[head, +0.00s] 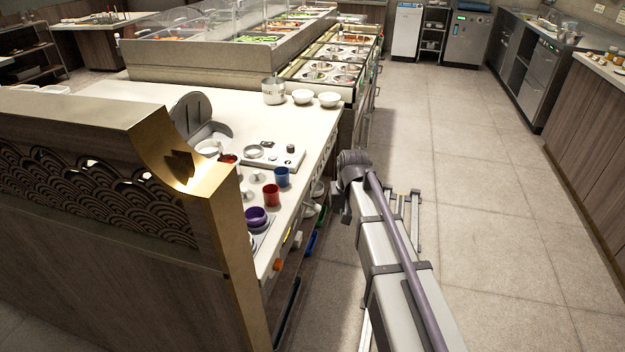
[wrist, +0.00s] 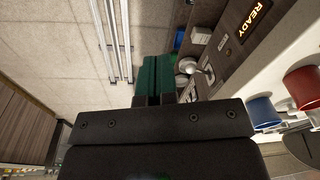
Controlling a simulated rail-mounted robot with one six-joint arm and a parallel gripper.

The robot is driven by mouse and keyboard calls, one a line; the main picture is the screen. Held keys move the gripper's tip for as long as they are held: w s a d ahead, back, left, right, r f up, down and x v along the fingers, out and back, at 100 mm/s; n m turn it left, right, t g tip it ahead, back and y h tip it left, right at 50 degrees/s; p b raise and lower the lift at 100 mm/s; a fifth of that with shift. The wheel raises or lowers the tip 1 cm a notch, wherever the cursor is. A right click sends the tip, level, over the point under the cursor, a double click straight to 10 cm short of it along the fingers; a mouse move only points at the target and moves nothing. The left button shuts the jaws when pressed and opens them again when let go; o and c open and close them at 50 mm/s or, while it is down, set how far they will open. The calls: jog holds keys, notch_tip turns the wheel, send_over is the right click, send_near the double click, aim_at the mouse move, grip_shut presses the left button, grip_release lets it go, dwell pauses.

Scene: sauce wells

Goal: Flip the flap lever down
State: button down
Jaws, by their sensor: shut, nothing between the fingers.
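In the wrist view a pale metal lever with a rounded end (wrist: 189,66) sticks out from the dark front panel (wrist: 232,55), and I take it to be the flap lever. Its exact angle is hard to read. My gripper (wrist: 157,99) shows there as a dark block with two short fingertips, shut and empty. The lever is ahead and to the right of the fingertips, apart from them in the picture. In the head view the gripper is not clearly visible and I cannot make out the lever.
The panel carries a lit READY sign (wrist: 257,16) and a pale square switch (wrist: 201,35). A blue cup (head: 281,176), red cup (head: 271,196) and purple cup (head: 256,216) stand near the counter's edge (head: 318,165). Open tiled floor (head: 460,190) lies to the right.

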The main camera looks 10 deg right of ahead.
jog(key=m+t, duration=0.2)
send_over(312, 206)
jog(key=s+d, duration=0.3)
jog(key=d, duration=0.3)
jog(key=f, duration=0.2)
jog(key=shift+y, duration=0.3)
jog(key=b+x, duration=0.4)
jog(key=a+b+x, duration=0.1)
jog(key=b+x, duration=0.3)
jog(key=b, duration=0.1)
jog(key=s+b+x, duration=0.1)
jog(key=b+x, duration=0.3)
jog(key=x, duration=0.1)
jog(key=shift+s+a+f+b, duration=0.1)
jog(key=shift+a+b, duration=0.2)
jog(key=shift+b, duration=0.05)
